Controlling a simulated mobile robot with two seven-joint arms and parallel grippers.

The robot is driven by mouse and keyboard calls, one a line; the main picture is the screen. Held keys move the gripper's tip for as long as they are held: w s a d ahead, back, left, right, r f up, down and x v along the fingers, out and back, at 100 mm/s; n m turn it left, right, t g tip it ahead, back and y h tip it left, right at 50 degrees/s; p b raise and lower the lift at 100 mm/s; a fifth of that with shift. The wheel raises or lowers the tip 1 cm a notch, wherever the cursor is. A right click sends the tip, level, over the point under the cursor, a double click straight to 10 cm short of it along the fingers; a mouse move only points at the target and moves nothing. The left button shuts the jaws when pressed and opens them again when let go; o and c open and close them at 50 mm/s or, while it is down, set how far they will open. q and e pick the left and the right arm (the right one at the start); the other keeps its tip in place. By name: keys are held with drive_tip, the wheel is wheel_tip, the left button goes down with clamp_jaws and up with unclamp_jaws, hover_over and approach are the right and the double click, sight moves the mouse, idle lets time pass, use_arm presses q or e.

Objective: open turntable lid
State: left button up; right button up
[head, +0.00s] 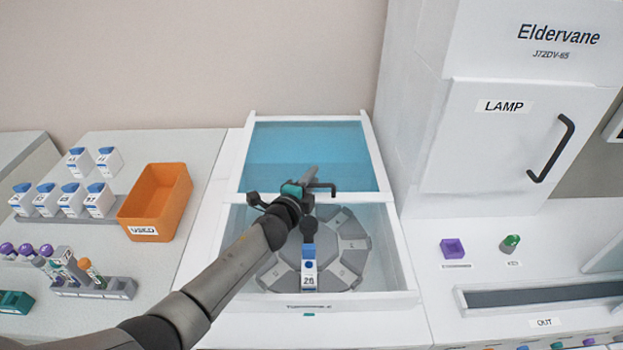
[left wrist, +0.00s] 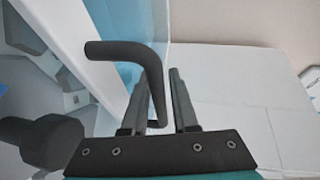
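The turntable box (head: 405,262) is a white frame in the middle of the head view. Its blue see-through lid (head: 285,150) spans the far half. The grey turntable (head: 350,245) shows in the near half, partly hidden by my left arm. A black bent lid handle (head: 324,187) is near the lid's front edge; it shows large in the left wrist view (left wrist: 125,50). My left gripper (head: 310,174) is at the handle. In the left wrist view its fingers (left wrist: 168,85) are apart, with the handle's lower end showing between them. I cannot tell if they touch it. My right gripper is out of view.
A blue-capped white box marked 28 (head: 308,272) sits on the turntable's near side. An orange USED bin (head: 155,205), bottles and tube racks (head: 95,288) stand left. The tall LAMP cabinet (head: 500,140) rises right. The white surface in front of the box is clear.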

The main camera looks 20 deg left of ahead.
use_arm(q)
drive_tip(key=shift+s+a+r, duration=0.1)
drive_tip(key=shift+s, duration=0.5)
drive_tip(key=p+v, duration=0.2)
drive_tip(key=v, duration=1.2)
